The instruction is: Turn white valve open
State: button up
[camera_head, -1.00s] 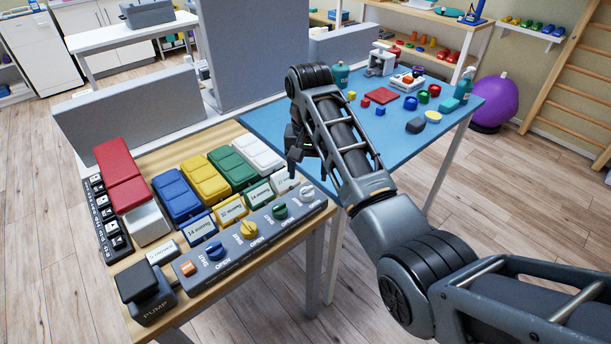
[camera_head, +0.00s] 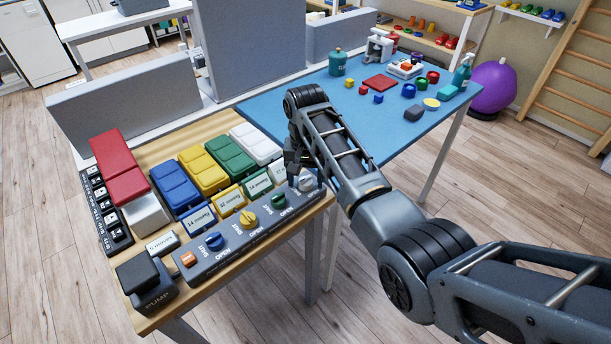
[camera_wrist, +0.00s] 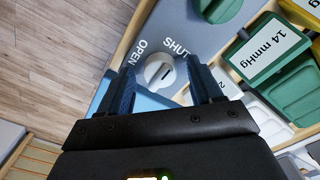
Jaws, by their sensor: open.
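The white valve (camera_wrist: 158,70) is a round knob with a dark slot mark, on the grey panel with OPEN printed to its left and SHUT above it in the wrist view. In the head view the white valve (camera_head: 307,183) is at the panel's far right end, partly behind my gripper. My gripper (camera_head: 298,172) is just over it. In the wrist view my gripper (camera_wrist: 163,75) is open, with one finger on each side of the knob. I cannot tell whether the fingers touch it.
The grey panel (camera_head: 228,253) also carries green (camera_head: 278,202), yellow (camera_head: 248,217) and blue (camera_head: 214,241) valves in a row. Gauge labels and coloured bladder blocks stand behind them. A black pump (camera_head: 146,283) is at the front left. The blue table (camera_head: 330,100) lies beyond.

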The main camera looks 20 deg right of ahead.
jog(key=shift+c, duration=0.5)
jog(key=c, duration=1)
jog(key=shift+o, duration=0.2)
jog(key=n+p, duration=0.1)
jog(key=n, duration=0.2)
jog(key=shift+r+n, duration=0.1)
jog(key=shift+n, duration=0.3)
jog(key=n, duration=1)
jog(key=shift+w, duration=0.1)
jog(key=shift+n, duration=2.1)
